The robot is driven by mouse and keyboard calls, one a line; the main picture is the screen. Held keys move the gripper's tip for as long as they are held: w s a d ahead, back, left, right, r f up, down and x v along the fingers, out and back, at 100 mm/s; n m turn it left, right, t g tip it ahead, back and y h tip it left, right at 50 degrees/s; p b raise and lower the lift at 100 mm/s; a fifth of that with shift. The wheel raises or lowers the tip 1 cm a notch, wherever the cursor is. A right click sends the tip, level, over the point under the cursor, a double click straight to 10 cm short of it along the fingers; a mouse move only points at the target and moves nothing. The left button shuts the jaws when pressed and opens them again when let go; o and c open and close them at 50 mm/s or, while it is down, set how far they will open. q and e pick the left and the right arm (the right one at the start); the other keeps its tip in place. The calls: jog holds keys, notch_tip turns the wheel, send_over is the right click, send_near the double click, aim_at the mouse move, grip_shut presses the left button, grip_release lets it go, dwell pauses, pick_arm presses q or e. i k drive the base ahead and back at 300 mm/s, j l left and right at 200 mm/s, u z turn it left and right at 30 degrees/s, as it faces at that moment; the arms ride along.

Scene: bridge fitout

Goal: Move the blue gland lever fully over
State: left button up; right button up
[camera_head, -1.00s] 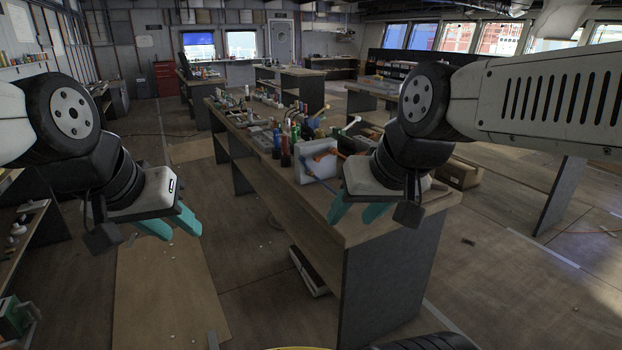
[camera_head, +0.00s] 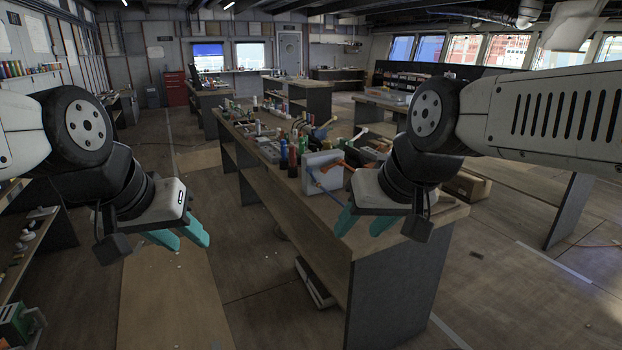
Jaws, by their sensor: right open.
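A blue lever (camera_head: 322,187) slants across the front of an upright white panel (camera_head: 318,160) on the long workbench (camera_head: 318,212). An orange lever or handle (camera_head: 351,162) sits at the panel's right side. My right gripper (camera_head: 358,228) has its two teal fingers apart, with nothing between them. In the picture it is to the right of the blue lever and lower, over the bench's near end. My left gripper (camera_head: 190,242) is well left of the bench, over the floor, with its teal fingers apart and empty. The lever's pivot is too small to make out.
Bottles and small tools (camera_head: 288,150) crowd the bench behind and left of the panel. A cardboard box (camera_head: 466,186) stands to the right, behind my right arm. The bench's near end is mostly bare, and open floor lies left of it.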

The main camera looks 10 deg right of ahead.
aim_at(308, 169)
jog(key=i+u, duration=0.25)
jog(key=i, duration=0.25)
jog(key=i+u, duration=0.25)
jog(key=i, duration=0.3)
